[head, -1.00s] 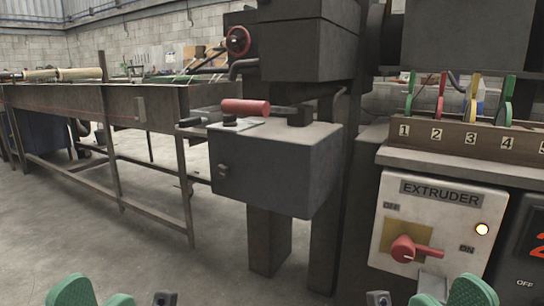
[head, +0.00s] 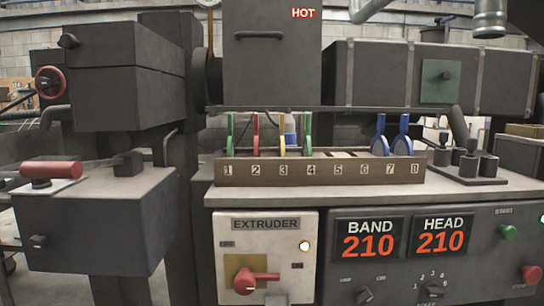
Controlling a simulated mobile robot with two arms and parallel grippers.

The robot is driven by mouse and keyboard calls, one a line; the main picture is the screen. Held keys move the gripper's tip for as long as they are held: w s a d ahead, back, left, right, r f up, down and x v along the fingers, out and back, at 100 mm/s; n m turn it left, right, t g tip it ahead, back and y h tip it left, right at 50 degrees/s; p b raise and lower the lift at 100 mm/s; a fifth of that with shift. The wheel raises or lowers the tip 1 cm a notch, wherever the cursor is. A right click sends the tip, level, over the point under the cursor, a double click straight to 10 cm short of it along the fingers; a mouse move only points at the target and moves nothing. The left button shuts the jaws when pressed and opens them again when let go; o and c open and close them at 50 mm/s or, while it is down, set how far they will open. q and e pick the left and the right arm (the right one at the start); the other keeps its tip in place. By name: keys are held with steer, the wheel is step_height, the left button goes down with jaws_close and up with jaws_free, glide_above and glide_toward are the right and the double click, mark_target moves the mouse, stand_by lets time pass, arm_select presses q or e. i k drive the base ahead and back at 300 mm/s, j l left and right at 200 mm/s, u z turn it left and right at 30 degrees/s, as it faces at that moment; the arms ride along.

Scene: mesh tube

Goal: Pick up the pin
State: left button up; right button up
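I cannot tell for sure which thing is the pin. Several dark upright cylindrical pieces (head: 468,162) stand on a plate at the right of the bench top. A red-handled piece (head: 50,169) lies on the dark block at the left. A wooden rack (head: 320,171) numbered 1 to 8 holds coloured upright pieces: green, red, yellow and green at the left end, and blue ones (head: 380,140) at the right end. Neither of my grippers shows in the head view now.
The extruder switch panel (head: 265,255) has a red knob and a lit lamp. The BAND display (head: 370,238) and HEAD display (head: 441,235) both read 210. A machine box marked HOT (head: 272,70) overhangs the rack. The bench top right of the rack has some bare room.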

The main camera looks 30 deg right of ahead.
mark_target(443, 138)
steer(key=z, duration=2)
steer(key=l+u, duration=0.15)
steer(key=u, duration=0.25)
steer(key=i+l+u, duration=0.1)
steer(key=u, duration=0.35)
steer(key=l+u, duration=0.5)
steer(key=u, duration=0.3)
